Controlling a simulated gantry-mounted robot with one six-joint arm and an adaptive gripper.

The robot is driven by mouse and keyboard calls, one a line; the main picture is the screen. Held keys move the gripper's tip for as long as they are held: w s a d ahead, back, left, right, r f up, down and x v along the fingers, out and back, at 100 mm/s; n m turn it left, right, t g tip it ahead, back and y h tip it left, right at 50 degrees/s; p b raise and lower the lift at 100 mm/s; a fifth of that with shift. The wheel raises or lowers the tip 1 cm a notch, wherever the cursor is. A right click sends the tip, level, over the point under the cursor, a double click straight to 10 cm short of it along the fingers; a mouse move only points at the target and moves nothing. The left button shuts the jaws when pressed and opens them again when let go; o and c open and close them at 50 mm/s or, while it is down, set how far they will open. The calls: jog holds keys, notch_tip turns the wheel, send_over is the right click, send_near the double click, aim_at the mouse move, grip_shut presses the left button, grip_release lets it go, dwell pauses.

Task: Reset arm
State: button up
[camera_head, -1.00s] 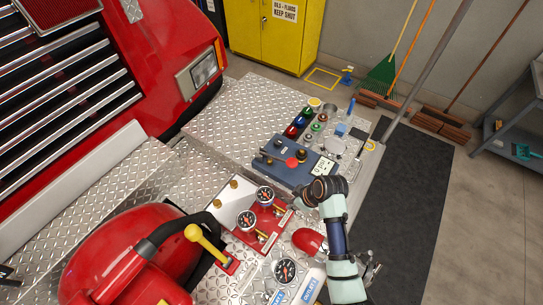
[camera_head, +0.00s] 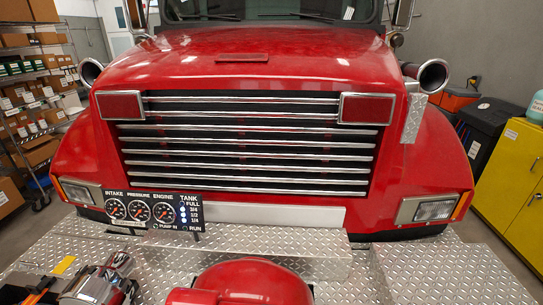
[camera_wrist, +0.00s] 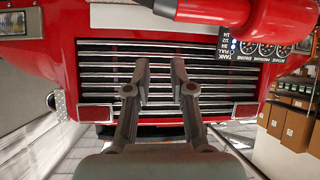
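My gripper (camera_wrist: 160,66) shows in the wrist view, where the picture is upside down. Its two fingers are apart with nothing between them. Behind them is the red truck's silver grille (camera_wrist: 100,85). My arm and gripper are not visible in the head view, which faces the truck (camera_head: 245,65) and its grille (camera_head: 245,150) straight on. A gauge panel (camera_head: 152,210) with several dials and a tank level column stands in front of the grille at the left. It also shows in the wrist view (camera_wrist: 262,46).
The red pump body (camera_head: 255,280) stands at the bottom middle, on a diamond-plate deck (camera_head: 430,270). It appears at the top of the wrist view (camera_wrist: 265,15). Metal fittings (camera_head: 95,288) lie at bottom left. Shelves with boxes (camera_head: 35,105) are left, a yellow cabinet (camera_head: 515,190) right.

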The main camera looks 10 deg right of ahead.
jog(key=a+r+p, duration=0.2)
jog(key=r+p, duration=0.4)
jog(key=r, duration=0.1)
jog(key=s+a+r+t+y+p, duration=0.1)
jog(key=a+r+p, duration=0.2)
jog(key=r+p, duration=0.3)
notch_tip(320, 180, up, 3)
jog(key=shift+s+f, duration=0.15)
jog(key=shift+f, duration=0.05)
